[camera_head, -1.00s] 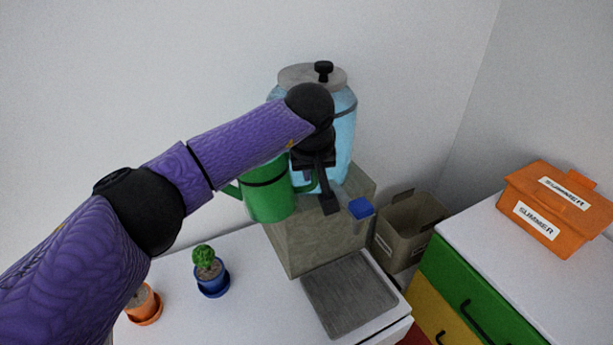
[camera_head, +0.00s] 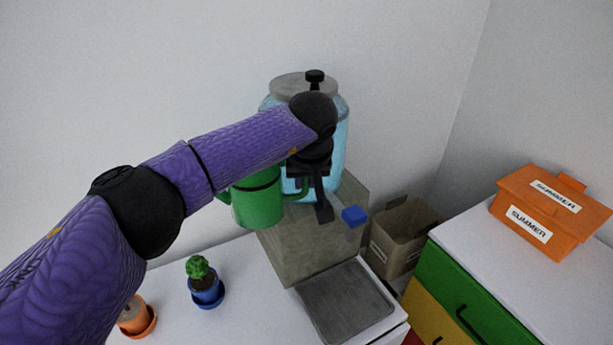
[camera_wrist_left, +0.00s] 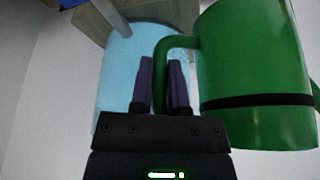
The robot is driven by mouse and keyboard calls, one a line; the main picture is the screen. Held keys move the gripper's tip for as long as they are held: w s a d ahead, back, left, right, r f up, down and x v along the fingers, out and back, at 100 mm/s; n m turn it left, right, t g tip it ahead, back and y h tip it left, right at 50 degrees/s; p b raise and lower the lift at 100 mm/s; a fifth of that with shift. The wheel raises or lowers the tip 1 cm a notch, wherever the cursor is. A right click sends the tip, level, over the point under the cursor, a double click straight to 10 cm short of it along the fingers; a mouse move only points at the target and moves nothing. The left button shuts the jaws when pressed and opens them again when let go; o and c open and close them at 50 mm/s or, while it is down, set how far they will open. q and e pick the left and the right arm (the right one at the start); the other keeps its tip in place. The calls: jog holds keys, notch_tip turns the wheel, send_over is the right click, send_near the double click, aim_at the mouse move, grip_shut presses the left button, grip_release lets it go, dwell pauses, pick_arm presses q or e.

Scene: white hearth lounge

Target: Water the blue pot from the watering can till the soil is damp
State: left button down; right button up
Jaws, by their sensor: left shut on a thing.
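The green watering can (camera_head: 258,204) with a dark band hangs in the air in front of the water dispenser, above the white counter. My left gripper (camera_head: 322,205) is shut on its handle. In the left wrist view the fingers (camera_wrist_left: 166,85) close around the green handle, and the can's body (camera_wrist_left: 255,70) is at the right. The blue pot (camera_head: 207,292) stands upright in a blue saucer on the counter, lower left, with a small green plant (camera_head: 198,268). The can is above and to the right of it, well apart. My right gripper is not in view.
A glass water dispenser (camera_head: 338,150) with a blue tap (camera_head: 354,215) stands on a grey block with a drip tray (camera_head: 345,300). An orange pot (camera_head: 135,318) is left of the blue pot. An open box (camera_head: 400,235) and drawers with an orange SUMMER box (camera_head: 545,215) are at the right.

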pick_arm(q)
jog(key=shift+a, duration=0.15)
notch_tip(320, 180, up, 4)
jog(key=p, duration=0.2)
jog(key=shift+p, duration=0.3)
dwell(0.7)
